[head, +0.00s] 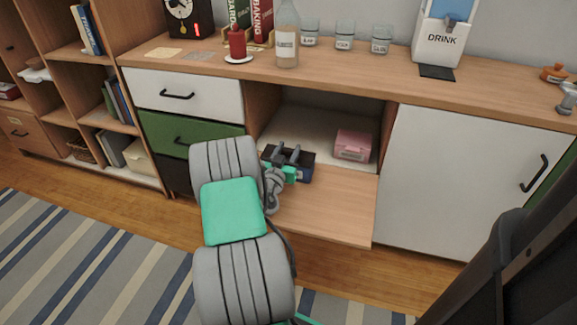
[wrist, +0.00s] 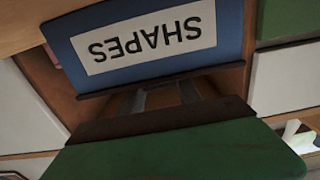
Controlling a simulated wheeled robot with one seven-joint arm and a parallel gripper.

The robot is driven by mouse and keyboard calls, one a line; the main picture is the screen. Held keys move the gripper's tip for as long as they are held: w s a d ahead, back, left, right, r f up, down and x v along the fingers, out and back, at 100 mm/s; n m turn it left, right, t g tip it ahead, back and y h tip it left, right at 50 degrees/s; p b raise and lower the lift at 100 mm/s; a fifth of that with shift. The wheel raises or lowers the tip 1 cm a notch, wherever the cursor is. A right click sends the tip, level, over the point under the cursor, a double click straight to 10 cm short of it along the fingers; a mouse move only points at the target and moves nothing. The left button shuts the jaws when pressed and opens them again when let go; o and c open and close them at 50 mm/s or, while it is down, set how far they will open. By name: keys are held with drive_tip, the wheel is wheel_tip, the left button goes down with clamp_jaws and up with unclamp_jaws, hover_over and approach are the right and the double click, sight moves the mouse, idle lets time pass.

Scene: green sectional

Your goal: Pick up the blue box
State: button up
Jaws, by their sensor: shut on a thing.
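The blue box (head: 306,172) is at the mouth of the open cabinet compartment, above the lowered wooden flap. It looks dark in the head view, and I cannot tell there whether it touches the flap. In the wrist view the blue box (wrist: 236,36) is large and close, with a white label reading SHAPES upside down. My gripper (head: 287,154) is shut on the box, its grey fingers at the box's edge. The fingers (wrist: 163,96) also show in the wrist view, reaching to the box. Part of the box is hidden by my gripper.
A pink box (head: 353,145) sits inside the compartment to the right. The lowered flap (head: 335,212) sticks out in front. A white door (head: 455,185) is to the right; white and green drawers (head: 188,95) are to the left. The counter above holds a bottle (head: 286,40) and several jars.

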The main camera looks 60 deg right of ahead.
clamp_jaws()
drive_tip(key=shift+r, duration=0.1)
idle(0.3)
